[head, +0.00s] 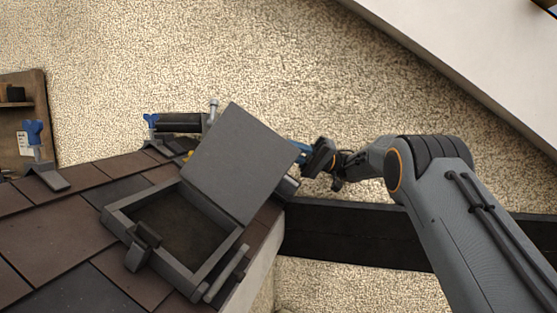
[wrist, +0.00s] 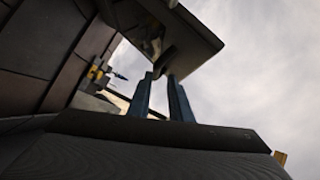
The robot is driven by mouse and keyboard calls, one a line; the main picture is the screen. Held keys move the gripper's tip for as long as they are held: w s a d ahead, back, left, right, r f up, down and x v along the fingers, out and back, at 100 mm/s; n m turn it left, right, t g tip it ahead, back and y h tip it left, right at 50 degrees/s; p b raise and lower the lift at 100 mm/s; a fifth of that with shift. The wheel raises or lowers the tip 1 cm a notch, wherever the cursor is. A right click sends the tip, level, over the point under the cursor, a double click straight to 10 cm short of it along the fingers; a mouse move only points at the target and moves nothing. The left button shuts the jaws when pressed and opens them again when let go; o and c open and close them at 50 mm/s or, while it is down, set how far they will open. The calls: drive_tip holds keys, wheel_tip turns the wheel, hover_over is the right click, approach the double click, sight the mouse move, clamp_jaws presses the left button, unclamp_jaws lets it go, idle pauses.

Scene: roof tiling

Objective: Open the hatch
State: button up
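The hatch is a square grey frame (head: 119,222) set in the tiled roof, with a dark opening. Its flat grey lid (head: 240,165) is raised and tilted up on the far right side of the frame. My gripper (head: 303,152) is by the right edge of the lid, partly hidden behind it. In the wrist view, two blue fingers of my gripper (wrist: 160,77) stand apart, with sky between them. Their tips are close under the lid's edge (wrist: 190,38); whether they touch it is unclear.
Brown and dark tiles (head: 50,235) cover the roof around the hatch. A blue-topped clamp (head: 33,133) stands at left. A dark beam (head: 350,235) runs below my arm. A wooden shelf (head: 38,105) is at far left, before a rough plaster wall (head: 200,50).

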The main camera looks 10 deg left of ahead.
drive_tip(key=shift+w+d+f+b, duration=0.1)
drive_tip(key=shift+d+f+b, duration=0.2)
drive_tip(key=shift+b, duration=1.25)
drive_tip(key=shift+r+b, duration=0.1)
drive_tip(key=shift+b, duration=0.25)
